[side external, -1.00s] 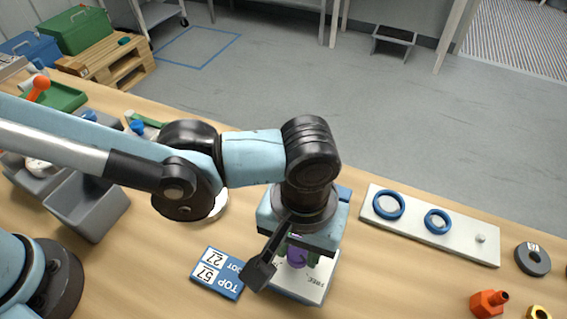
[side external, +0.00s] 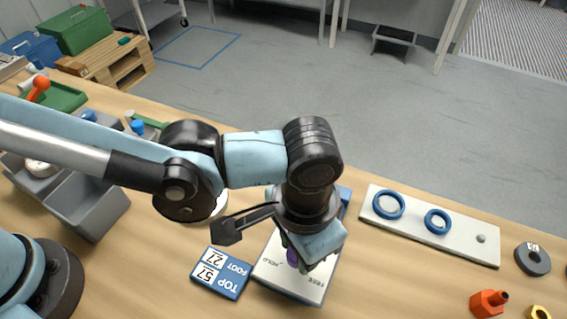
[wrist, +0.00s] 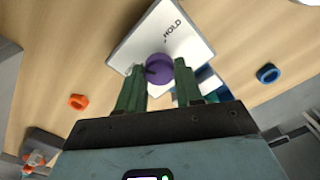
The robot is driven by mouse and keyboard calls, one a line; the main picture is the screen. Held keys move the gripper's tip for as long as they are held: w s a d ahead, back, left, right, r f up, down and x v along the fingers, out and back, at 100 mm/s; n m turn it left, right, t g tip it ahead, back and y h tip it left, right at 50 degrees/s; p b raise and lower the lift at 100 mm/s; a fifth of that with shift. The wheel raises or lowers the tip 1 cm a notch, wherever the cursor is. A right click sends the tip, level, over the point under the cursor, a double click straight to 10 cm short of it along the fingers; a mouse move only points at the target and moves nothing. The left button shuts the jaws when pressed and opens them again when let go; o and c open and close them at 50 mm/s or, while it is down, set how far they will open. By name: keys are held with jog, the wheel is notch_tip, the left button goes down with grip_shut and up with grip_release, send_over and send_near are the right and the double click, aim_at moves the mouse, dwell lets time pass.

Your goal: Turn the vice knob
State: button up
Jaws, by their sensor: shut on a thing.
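The vice knob is purple and round, and in the wrist view the knob (wrist: 159,68) sits between my two green fingertips. In the side view only a sliver of the knob (side external: 292,258) shows, under my wrist. The knob stands on a white plate (side external: 311,284) marked HOLD and FREE, on a blue body. My gripper (wrist: 158,82) is shut on the knob, pointing down at it. In the side view the fingers are mostly hidden by the wrist housing.
A blue card (side external: 221,273) with numbers lies left of the vice. A white board (side external: 462,238) with blue rings stands to the right. A dark ring (side external: 533,259) and an orange fitting (side external: 488,303) lie further right. Grey bins (side external: 88,205) stand at the left.

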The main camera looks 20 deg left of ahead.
jog(key=m, duration=0.4)
jog(key=shift+m, duration=0.3)
jog(key=m, duration=0.3)
jog(key=shift+s+m, duration=0.1)
jog(key=shift+m, duration=0.3)
jog(key=m, duration=0.4)
jog(key=shift+m, duration=1.9)
jog(key=o, duration=1)
jog(key=shift+o, duration=0.2)
notch_tip(320, 180, up, 12)
